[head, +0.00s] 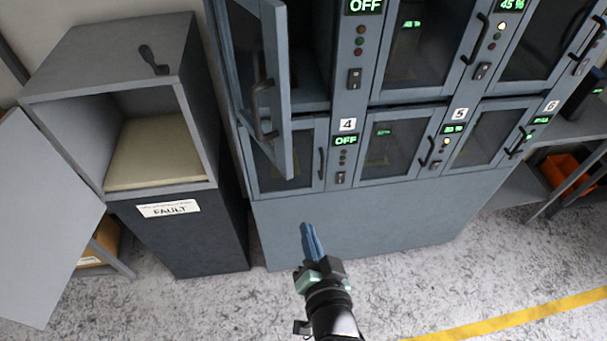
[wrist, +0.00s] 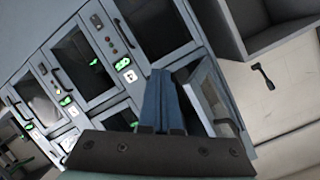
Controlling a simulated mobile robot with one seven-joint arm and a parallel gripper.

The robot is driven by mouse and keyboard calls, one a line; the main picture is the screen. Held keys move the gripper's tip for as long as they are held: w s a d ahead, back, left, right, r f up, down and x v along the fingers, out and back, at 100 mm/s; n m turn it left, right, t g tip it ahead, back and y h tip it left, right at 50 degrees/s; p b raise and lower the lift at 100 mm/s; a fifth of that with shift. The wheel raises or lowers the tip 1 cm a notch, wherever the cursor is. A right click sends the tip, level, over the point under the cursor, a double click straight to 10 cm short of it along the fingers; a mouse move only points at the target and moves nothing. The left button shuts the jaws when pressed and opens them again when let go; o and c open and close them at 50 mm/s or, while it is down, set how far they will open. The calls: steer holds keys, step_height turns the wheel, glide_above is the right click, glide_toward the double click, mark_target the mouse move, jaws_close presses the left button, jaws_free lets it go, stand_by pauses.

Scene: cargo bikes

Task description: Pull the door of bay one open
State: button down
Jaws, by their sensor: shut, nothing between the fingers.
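The upper left bay of the grey-blue cabinet has its glazed door (head: 262,85) standing ajar, swung out toward me with its hinge on the left. The bay's inside (head: 310,80) shows beside it, and its panel reads OFF. Its number is not in view; its place above bay 4 suggests bay one. The door's dark bar handle (head: 263,110) is on the free edge side. In the wrist view an open door (wrist: 213,95) shows right of the fingers. My gripper (head: 306,228) has its blue fingers shut and empty, low in front of the cabinet's plain base, apart from the door.
Bay 4's shut door (head: 300,160) is below, partly hidden by the open door. Several other shut bays are to the right. A grey open box on a dark FAULT cabinet (head: 185,235) stands left. Speckled floor (head: 200,310) is clear in front, with a yellow line.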

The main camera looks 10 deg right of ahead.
steer(key=d+r+m+t+y, duration=0.1)
steer(key=d+r+m+t, duration=0.3)
steer(key=m, duration=0.5)
steer(key=w+a+r+m+p, duration=0.1)
steer(key=w+a+r+p, duration=0.1)
steer(key=w, duration=0.7)
steer(key=shift+a+g+p, duration=0.3)
steer(key=shift+a+p, duration=0.35)
steer(key=shift+p, duration=0.2)
